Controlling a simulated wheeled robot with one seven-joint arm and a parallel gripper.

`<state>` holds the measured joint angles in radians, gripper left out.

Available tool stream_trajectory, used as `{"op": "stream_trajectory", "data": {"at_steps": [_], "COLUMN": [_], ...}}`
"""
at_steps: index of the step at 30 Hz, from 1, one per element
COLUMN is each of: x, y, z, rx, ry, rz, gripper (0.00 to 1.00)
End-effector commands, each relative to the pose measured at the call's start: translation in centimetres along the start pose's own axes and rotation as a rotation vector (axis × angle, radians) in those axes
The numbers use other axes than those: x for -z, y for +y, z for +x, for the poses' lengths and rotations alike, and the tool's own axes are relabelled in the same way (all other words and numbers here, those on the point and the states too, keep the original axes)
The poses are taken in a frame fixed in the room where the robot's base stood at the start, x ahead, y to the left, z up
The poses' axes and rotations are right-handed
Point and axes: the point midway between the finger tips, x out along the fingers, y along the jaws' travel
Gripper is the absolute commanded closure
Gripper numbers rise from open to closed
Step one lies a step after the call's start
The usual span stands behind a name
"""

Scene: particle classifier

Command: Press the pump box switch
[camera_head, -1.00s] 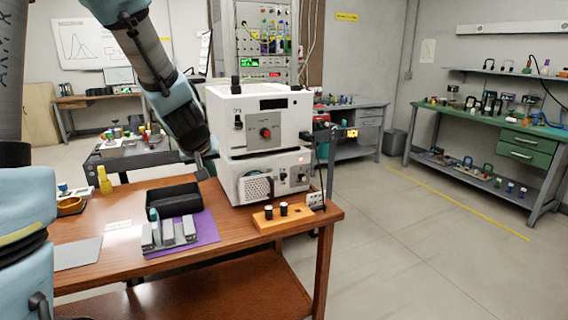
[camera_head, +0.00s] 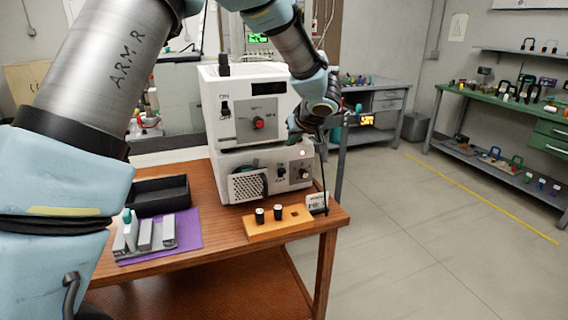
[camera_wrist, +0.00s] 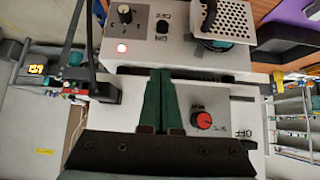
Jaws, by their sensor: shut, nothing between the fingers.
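Two white boxes are stacked on the wooden table. The lower box (camera_head: 232,165) has a grille, a black rocker switch (camera_head: 281,172), a knob (camera_head: 304,173) and a lit red lamp. The upper box (camera_head: 208,92) has a dark display, a red knob (camera_head: 258,123) and a black switch (camera_head: 225,108). No readable label says which is the pump box. My gripper (camera_head: 294,137) is shut and empty at the right front of the stack. In the wrist view, upside down, its green fingers (camera_wrist: 161,74) lie below the lower box's switch (camera_wrist: 162,26). Contact cannot be told.
A wooden block (camera_head: 290,224) with black-topped vials stands in front of the boxes, beside a small white item (camera_head: 317,203). A black tray (camera_head: 160,207) and a purple mat (camera_head: 189,240) with grey blocks lie left. A dark post rises at the table's right edge. Floor right is open.

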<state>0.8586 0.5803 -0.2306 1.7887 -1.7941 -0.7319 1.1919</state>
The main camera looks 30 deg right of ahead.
Motion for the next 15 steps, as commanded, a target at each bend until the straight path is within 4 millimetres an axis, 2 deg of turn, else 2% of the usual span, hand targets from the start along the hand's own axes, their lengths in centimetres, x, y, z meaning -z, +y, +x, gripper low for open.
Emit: {"op": "stream_trajectory", "data": {"at_steps": [8, 11, 15], "x": [0.0, 0.0, -0.1], "y": [-0.1, 0.0, -0.1], "z": [0.8, 2.0, 4.8], "rx": [0.001, 0.0, 0.001], "ry": [-0.001, -0.001, -0.001], "rz": [-0.001, 0.0, 0.001], "gripper": [1.0, 1.0, 1.0]}}
